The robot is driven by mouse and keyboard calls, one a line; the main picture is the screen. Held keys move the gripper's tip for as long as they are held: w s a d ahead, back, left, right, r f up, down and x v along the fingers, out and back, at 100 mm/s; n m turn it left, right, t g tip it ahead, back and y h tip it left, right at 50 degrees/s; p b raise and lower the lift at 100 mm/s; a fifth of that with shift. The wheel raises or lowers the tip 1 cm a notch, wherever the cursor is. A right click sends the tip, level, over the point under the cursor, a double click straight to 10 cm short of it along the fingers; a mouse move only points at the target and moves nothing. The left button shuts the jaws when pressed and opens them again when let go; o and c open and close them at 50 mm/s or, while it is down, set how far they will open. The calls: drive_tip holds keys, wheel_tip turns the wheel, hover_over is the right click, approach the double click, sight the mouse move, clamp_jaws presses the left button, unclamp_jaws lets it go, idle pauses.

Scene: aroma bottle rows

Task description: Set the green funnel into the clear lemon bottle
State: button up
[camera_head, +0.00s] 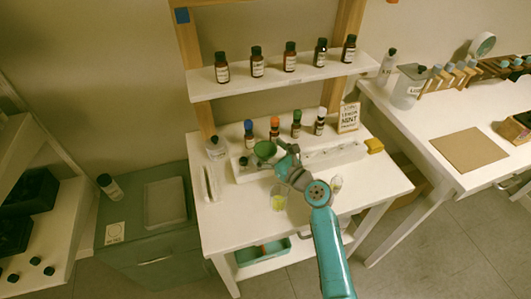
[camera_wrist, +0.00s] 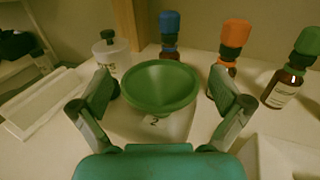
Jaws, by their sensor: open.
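The green funnel (camera_head: 263,150) sits wide mouth up over a white holder on the middle table. In the wrist view the funnel (camera_wrist: 160,86) lies between the two open fingers of my gripper (camera_wrist: 164,92), with no clear contact on either side. A "2" label shows below it. In the head view my gripper (camera_head: 284,150) is just right of the funnel.
Blue (camera_head: 249,131), orange (camera_head: 275,128), green (camera_head: 297,123) and white-topped (camera_head: 320,121) dropper bottles stand behind the funnel. A lemon mint sign (camera_head: 348,117) is at their right. A shelf (camera_head: 285,79) of brown bottles is above.

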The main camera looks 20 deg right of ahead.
drive_tip(key=shift+w+a, duration=0.1)
drive_tip(key=shift+w, duration=0.15)
drive_tip(key=c, duration=1)
